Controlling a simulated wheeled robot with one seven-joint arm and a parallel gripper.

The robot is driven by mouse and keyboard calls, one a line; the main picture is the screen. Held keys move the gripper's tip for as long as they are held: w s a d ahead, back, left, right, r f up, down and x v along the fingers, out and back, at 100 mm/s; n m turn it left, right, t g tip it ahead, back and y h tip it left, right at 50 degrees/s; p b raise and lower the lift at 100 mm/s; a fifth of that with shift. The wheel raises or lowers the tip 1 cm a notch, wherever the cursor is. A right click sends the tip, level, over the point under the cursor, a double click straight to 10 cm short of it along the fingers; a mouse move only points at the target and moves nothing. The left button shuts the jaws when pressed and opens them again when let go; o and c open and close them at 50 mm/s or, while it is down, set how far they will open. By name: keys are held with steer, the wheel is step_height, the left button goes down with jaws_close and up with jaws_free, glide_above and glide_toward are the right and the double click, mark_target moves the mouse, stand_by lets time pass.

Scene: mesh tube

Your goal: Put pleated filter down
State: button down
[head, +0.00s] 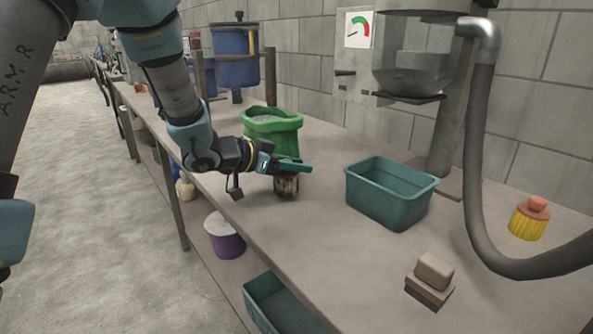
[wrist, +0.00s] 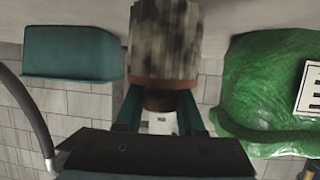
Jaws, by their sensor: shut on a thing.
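A dirty pleated filter (head: 287,186), grey with dark mottling, hangs under my gripper (head: 288,165) over the middle of the bench, near the front edge. My gripper is shut on it from above. In the wrist view the filter (wrist: 165,40) extends away from the fingers (wrist: 160,112), which sit either side of its brown cap (wrist: 163,83). The filter looks upright, its lower end at or very close to the bench top (head: 325,215); I cannot tell whether it touches. A clean yellow pleated filter (head: 528,222) with an orange cap stands at the far right.
A green sack (head: 272,128) stands just behind my gripper. A teal bin (head: 388,195) sits to its right. Stacked tan blocks (head: 432,278) lie nearer the front right, and a grey hose (head: 480,190) hangs at the right. The bench between filter and blocks is clear.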

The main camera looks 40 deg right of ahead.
steer(key=shift+f, duration=0.5)
